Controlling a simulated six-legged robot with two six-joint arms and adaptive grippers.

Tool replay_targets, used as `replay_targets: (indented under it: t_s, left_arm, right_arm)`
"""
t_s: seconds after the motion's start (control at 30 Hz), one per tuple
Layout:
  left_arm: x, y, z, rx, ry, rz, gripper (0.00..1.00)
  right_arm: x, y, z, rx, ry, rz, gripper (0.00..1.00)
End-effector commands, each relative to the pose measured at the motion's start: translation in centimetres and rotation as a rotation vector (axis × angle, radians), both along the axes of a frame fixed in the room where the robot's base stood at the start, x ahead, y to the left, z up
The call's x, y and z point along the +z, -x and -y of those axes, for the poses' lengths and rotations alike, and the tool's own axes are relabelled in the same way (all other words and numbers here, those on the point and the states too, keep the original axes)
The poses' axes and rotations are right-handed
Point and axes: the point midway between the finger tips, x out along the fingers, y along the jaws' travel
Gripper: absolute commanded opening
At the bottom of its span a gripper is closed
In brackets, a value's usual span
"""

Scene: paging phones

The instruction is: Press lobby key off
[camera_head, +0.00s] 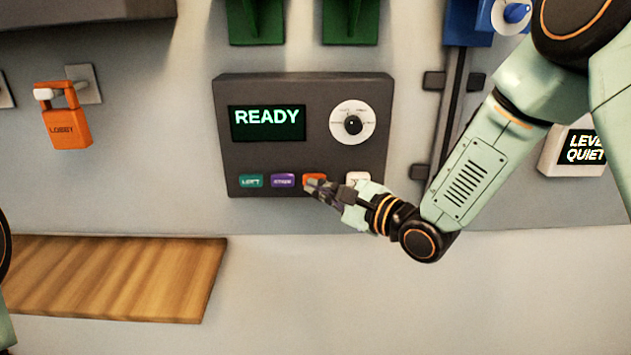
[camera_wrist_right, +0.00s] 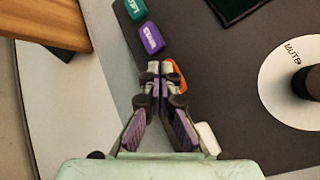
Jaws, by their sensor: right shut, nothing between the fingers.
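The dark paging panel (camera_head: 307,90) is on the wall, with a screen (camera_head: 267,123) reading READY and a white dial (camera_head: 352,122). Along its lower edge are a teal key (camera_head: 251,181), a purple key (camera_head: 283,181), an orange key (camera_head: 314,179) and a white key (camera_head: 358,177). My right gripper (camera_head: 309,187) is shut and empty, its tips at the orange key and covering part of it, including any label. In the right wrist view the fingertips (camera_wrist_right: 154,67) are beside the orange key (camera_wrist_right: 176,77); contact is unclear. My left gripper is not in view.
A wooden shelf (camera_head: 115,278) is at lower left. A vertical rail (camera_head: 452,120) and a white box reading LEVEL QUIET (camera_head: 574,152) are right of the panel.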

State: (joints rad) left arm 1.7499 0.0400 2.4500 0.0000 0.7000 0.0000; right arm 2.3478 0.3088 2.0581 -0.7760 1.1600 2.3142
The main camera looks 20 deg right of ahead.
Motion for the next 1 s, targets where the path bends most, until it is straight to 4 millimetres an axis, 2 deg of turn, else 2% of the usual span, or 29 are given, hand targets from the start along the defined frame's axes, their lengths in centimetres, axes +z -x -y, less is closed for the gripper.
replay_targets:
  t_s: [0.37,1.0]
  left_arm:
    - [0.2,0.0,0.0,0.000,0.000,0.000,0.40]
    - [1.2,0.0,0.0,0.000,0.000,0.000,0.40]
  right_arm:
    - [0.0,0.5,-0.2,0.001,-0.001,0.000,0.00]
    - [0.1,5.6,-1.6,0.001,-0.001,-0.001,0.00]
